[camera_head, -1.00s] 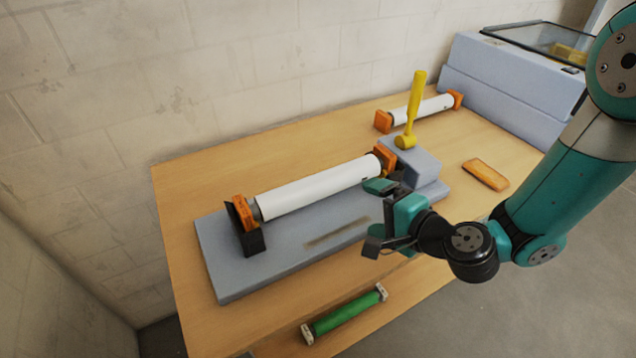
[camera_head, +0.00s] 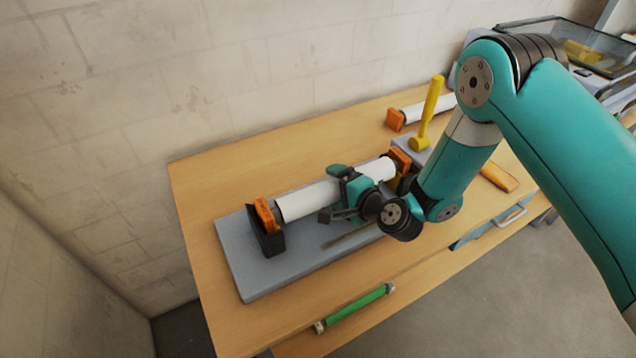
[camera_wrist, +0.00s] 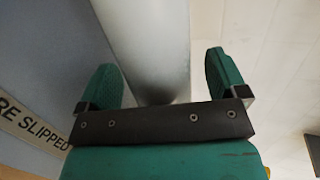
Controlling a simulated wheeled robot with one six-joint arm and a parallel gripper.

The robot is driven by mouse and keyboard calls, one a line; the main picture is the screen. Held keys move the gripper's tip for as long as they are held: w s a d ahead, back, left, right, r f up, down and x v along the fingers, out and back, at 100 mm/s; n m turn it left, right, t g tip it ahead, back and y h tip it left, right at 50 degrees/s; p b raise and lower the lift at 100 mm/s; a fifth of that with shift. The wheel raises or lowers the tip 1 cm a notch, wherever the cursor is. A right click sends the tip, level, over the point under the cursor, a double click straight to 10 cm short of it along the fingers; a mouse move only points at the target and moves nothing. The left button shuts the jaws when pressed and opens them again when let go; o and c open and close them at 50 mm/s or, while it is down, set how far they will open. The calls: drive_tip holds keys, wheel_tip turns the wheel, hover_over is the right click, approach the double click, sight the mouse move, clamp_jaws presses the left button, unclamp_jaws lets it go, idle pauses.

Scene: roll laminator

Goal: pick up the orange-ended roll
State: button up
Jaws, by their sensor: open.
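A white roll with orange ends (camera_head: 304,202) lies across the grey-blue base (camera_head: 238,262), its left end at a black bracket. My gripper (camera_head: 332,193) is open at the right-middle part of this roll. In the wrist view the white roll (camera_wrist: 150,35) runs between the two spread green fingers of my gripper (camera_wrist: 163,78), with gaps on both sides; I cannot tell whether a finger touches it. A second white roll with an orange end (camera_head: 396,119) lies at the back, partly hidden by the hammer and my arm.
A yellow hammer (camera_head: 430,108) stands upright on a raised block near the roll's right end. A green roll (camera_head: 355,308) lies at the table's front. An orange block (camera_head: 498,177) is right of my arm. The left table top is clear.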

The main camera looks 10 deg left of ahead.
drive_tip(key=shift+w+f, duration=0.2)
drive_tip(key=shift+w, duration=0.15)
drive_tip(key=shift+a, duration=0.1)
drive_tip(key=shift+c, duration=0.4)
drive_tip(key=c, duration=1.4)
drive_tip(key=shift+a+r, duration=0.1)
drive_tip(key=shift+c, duration=0.8)
drive_tip(key=shift+r, duration=0.1)
